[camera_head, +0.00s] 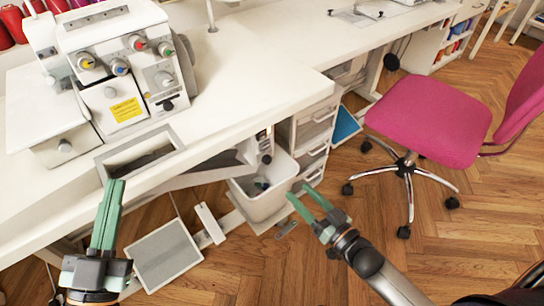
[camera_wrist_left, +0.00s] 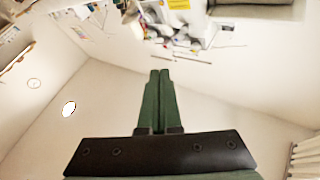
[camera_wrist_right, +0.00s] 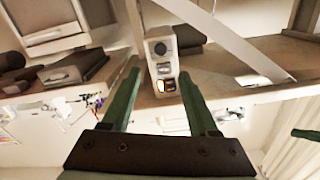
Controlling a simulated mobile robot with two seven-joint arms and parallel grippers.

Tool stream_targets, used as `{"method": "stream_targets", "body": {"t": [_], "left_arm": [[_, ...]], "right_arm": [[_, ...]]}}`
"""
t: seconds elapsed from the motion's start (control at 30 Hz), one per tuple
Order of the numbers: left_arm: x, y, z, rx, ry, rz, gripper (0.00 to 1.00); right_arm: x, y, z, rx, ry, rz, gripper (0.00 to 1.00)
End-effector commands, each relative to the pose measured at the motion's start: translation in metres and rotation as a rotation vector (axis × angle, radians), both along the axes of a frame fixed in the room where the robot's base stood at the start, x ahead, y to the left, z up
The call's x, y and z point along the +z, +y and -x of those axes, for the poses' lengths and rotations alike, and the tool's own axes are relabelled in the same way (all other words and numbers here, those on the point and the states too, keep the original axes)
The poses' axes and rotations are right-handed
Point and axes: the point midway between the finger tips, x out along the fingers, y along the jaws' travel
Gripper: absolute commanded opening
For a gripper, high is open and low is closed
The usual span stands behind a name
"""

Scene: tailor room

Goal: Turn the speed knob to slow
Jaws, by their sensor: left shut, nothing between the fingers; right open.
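A white sewing machine (camera_head: 115,65) with several coloured dials stands on the white table at the upper left of the head view. A small control box (camera_head: 265,145) hangs under the table edge. I cannot read any speed marking. My right gripper (camera_head: 299,191) is open and empty, below and right of the box in the head view. My left gripper (camera_head: 114,183) is shut and empty, in front of the table's front edge.
A white bin (camera_head: 264,204) stands under the table below the box. A grey pedal plate (camera_head: 165,256) is near the floor. White drawers (camera_head: 314,140) are right of the bin. A pink chair (camera_head: 430,118) stands on the wood floor at the right.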

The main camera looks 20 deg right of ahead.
Motion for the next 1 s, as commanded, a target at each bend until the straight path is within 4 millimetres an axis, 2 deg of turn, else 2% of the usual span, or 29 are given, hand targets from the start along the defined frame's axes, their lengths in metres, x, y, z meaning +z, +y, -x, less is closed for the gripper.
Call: {"method": "stream_targets", "body": {"t": [0.13, 0.27, 0.53, 0.8, 1.0], "left_arm": [[0.012, -0.001, 0.005, -0.009, -0.059, -0.002, 0.0], [0.032, -0.004, 0.016, -0.028, -0.16, -0.002, 0.0], [0.079, -0.01, 0.052, -0.079, -0.41, -0.007, 0.0], [0.076, -0.011, 0.058, -0.096, -0.439, 0.002, 0.0], [0.074, -0.011, 0.058, -0.098, -0.435, 0.007, 0.0]], "right_arm": [[-0.001, 0.004, -0.012, -0.001, -0.002, -0.001, 0.6], [-0.001, 0.011, -0.03, 0.0, -0.003, -0.002, 0.6], [-0.001, 0.026, -0.071, 0.001, -0.004, -0.001, 0.6], [-0.001, 0.039, -0.107, 0.0, -0.002, -0.001, 0.6], [0.0, 0.043, -0.116, 0.001, -0.001, 0.0, 0.6]]}}
